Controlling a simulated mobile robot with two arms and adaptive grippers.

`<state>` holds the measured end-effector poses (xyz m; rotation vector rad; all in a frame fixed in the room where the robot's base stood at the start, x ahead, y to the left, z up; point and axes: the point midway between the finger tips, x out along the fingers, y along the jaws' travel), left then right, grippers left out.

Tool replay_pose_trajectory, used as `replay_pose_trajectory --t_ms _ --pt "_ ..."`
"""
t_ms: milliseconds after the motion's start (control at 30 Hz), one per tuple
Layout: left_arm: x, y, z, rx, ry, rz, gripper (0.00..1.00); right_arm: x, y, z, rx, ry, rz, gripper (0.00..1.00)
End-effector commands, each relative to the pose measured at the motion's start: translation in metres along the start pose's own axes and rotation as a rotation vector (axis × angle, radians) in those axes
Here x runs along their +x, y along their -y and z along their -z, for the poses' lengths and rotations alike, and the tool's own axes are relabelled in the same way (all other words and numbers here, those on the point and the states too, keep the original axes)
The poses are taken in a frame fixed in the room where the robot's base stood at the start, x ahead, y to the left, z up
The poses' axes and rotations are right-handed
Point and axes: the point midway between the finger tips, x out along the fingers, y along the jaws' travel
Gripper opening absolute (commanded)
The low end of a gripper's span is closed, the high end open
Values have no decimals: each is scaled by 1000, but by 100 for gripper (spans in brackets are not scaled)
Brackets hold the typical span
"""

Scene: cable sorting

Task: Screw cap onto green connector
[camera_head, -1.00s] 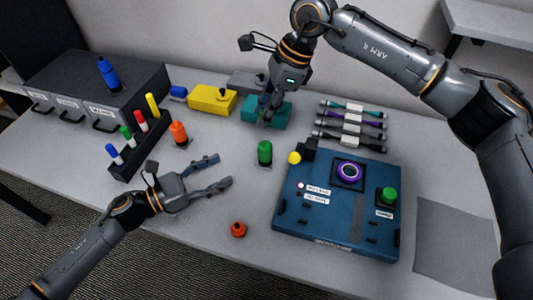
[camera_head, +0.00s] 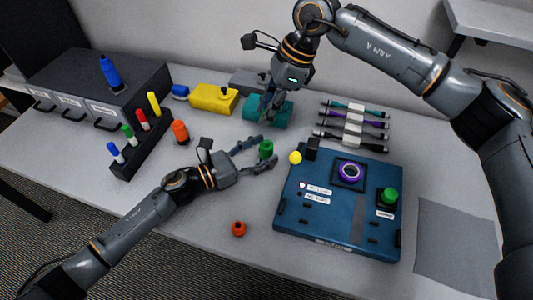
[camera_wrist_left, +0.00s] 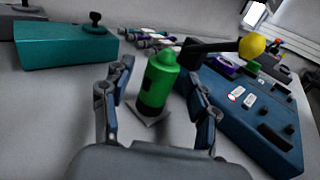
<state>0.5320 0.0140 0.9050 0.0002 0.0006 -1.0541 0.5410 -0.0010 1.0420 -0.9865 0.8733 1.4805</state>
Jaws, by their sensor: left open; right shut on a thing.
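The green connector (camera_head: 265,149) stands upright on a small base on the table, left of the blue box. It also shows in the left wrist view (camera_wrist_left: 158,82). My left gripper (camera_head: 262,153) is open with one finger on each side of the connector, and gaps show between fingers and connector in the left wrist view. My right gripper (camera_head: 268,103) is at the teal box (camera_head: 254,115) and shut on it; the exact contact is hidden. I cannot tell a separate cap on the green connector.
The blue box (camera_head: 337,216) with a purple ring, a green knob (camera_head: 389,195) and a yellow ball (camera_head: 295,157) lies close on the right. A small orange piece (camera_head: 238,228) is in front. A yellow box (camera_head: 213,99) and several cables (camera_head: 353,124) are behind.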

Motion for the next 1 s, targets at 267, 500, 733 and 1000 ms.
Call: replay_pose_trajectory --t_ms 267,500,733,1000 --pt "0 0 0 0 0 0 51 0 0 0 0 0 0 16" --pt "0 0 0 0 0 -1 2 0 0 0 0 0 0 16" --pt "0 0 0 0 0 -1 0 1 0 0 0 0 -1 16" --pt "0 0 0 0 0 -1 0 32 0 13 3 2 -6 16"
